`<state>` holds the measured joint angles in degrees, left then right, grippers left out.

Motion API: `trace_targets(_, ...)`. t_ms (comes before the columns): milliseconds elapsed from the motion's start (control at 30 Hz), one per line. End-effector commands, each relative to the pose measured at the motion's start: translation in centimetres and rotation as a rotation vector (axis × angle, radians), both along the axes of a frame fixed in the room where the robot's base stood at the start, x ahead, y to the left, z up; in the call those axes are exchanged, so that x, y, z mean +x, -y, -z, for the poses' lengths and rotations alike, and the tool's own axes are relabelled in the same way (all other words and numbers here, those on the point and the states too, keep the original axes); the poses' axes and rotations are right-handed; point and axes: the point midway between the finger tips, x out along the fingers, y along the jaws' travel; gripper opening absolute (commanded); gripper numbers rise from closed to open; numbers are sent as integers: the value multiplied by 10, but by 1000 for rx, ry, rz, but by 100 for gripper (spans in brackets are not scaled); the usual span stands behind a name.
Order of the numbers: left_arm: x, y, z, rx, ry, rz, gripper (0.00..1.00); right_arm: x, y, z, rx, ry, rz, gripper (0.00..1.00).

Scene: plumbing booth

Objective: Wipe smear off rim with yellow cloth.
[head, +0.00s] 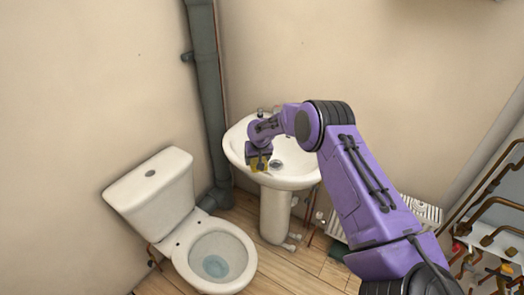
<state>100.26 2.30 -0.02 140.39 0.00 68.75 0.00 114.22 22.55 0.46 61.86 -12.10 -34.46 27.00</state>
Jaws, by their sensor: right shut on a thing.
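A white pedestal sink (295,181) stands against the wall in the middle of the view. My right arm reaches in from the lower right. My right gripper (257,160) hangs over the left part of the sink's basin, near its front-left rim. It is shut on the yellow cloth (260,166), of which only a small patch shows under the fingers. I cannot tell whether the cloth touches the sink. No smear can be made out on the visible rim. My left gripper is not in view.
A white toilet (160,194) with its bowl open stands left of the sink. A dark vertical pipe (207,90) runs down the wall between them. Copper pipes (490,205) and loose fittings sit at the right edge. A white slatted panel (425,212) is behind my arm.

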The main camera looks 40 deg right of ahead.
Motion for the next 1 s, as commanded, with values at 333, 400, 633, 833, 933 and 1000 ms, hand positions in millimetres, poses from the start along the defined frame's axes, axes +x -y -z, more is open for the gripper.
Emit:
trace_targets(333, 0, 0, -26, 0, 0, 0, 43, -2, 4, -30, -1, 2, 5, 49)
trace_targets(400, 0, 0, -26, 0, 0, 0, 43, -2, 4, -30, -1, 2, 5, 49)
trace_targets(633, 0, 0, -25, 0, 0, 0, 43, -2, 4, -29, -1, 2, 5, 49)
trace_targets(833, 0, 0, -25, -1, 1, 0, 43, -2, 4, -29, -1, 2, 5, 49)
trace_targets(933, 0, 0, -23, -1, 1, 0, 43, -1, 0, -29, -1, 3, 1, 49)
trace_targets(1000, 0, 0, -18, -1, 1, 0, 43, 0, -11, -30, 0, 3, -13, 49)
